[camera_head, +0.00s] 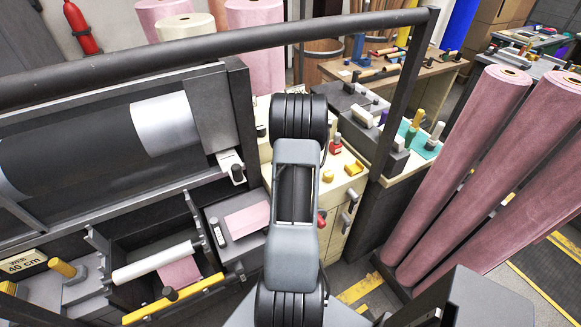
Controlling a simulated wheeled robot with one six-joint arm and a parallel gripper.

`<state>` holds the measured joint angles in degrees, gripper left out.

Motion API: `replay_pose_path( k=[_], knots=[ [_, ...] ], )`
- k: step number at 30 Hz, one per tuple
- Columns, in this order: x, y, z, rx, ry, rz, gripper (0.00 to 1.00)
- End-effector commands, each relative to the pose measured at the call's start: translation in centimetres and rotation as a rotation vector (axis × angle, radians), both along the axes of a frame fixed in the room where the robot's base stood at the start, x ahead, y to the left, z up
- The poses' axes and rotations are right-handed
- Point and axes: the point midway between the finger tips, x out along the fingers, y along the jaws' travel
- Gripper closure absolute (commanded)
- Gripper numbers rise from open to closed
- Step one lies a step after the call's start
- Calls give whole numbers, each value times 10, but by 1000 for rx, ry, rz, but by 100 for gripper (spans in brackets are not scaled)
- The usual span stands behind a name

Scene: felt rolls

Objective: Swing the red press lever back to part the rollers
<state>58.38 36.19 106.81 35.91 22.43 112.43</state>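My arm rises through the middle of the view and blocks what lies behind it; my gripper cannot be made out. A small red part (322,218) shows just right of my arm, in front of the cream drawer cabinet; I cannot tell whether it is the press lever. No full red lever is visible. A white roller (155,262) lies across a dark frame at lower left, with pink felt under its right part. A large dark drum (75,150) with a silvery band lies behind the frame at left. Whether any rollers touch cannot be told.
A dark overhead rail (200,48) crosses the upper left, joined to a post (405,95). A yellow bar (175,300) runs along the front of the roller frame. Tall pink felt rolls (465,165) lean at right. A cream cabinet (345,190) stands behind my arm.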

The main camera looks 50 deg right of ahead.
Motion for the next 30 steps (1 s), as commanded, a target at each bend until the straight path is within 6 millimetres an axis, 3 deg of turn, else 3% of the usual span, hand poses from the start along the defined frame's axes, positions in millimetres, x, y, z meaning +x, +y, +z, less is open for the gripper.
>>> replay_pose_path(
  k=[14, 15, 23, 30],
  knots=[
    [2, 0, 0, -1, -1, -11, 100],
    [2, 0, 0, -1, -1, -11, 72],
    [1, 0, 0, 0, -1, -11, 47],
    [1, 0, 1, 0, -1, -11, 47]
  ],
)
